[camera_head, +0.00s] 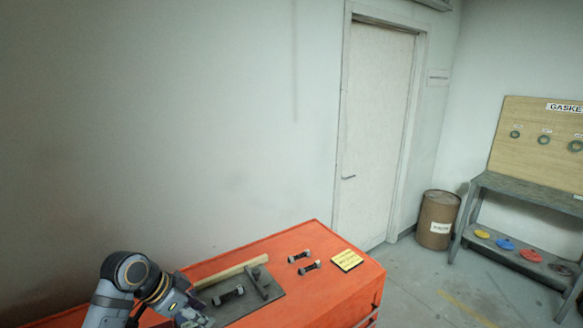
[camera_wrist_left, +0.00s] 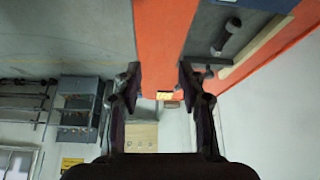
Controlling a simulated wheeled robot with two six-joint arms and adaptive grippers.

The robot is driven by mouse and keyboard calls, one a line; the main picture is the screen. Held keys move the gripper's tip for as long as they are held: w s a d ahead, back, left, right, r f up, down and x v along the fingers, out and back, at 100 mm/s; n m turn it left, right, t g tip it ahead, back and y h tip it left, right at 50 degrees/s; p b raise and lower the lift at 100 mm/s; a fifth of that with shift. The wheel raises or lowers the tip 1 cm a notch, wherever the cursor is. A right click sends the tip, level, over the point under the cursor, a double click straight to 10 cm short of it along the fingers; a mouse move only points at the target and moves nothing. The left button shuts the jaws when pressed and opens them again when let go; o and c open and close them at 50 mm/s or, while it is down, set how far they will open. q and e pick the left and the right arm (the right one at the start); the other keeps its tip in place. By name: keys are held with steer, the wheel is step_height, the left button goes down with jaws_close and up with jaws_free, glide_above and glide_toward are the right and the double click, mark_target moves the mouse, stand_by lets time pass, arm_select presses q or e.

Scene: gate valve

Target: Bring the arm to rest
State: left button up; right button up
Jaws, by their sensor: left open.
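My left arm comes in at the lower left of the head view, with its gripper (camera_head: 190,312) low beside the near left part of the orange cabinet top (camera_head: 345,290). In the left wrist view the gripper (camera_wrist_left: 158,75) is open. Its two dark fingers are spread and nothing is between them but background. The orange top (camera_wrist_left: 160,35) shows beyond the fingers. My right gripper is not in view.
A barrel (camera_head: 437,219) and a workbench (camera_head: 530,190) stand at the right.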

arm_select(q)
steer(key=s+a+f+n+y, duration=0.1)
steer(key=s+f+n+y, duration=0.2)
steer(key=s+f+n, duration=0.55)
steer(key=s+a+f+n+y, duration=0.1)
steer(key=s+a+f+y, duration=0.15)
steer(key=s+f, duration=0.7)
steer(key=s+a+f+g+b, duration=0.1)
steer(key=s+f+b, duration=0.2)
steer(key=f, duration=1.2)
steer(key=s+a+f+g+b, duration=0.1)
steer(key=s+f+b, duration=0.2)
steer(key=f, duration=1.3)
steer(key=s+a+f+b, duration=0.1)
steer(key=s+f+b, duration=0.3)
steer(key=s+f, duration=1.3)
steer(key=shift+s+f+g, duration=0.3)
steer(key=shift+s+f, duration=0.05)
steer(key=shift+f, duration=0.1)
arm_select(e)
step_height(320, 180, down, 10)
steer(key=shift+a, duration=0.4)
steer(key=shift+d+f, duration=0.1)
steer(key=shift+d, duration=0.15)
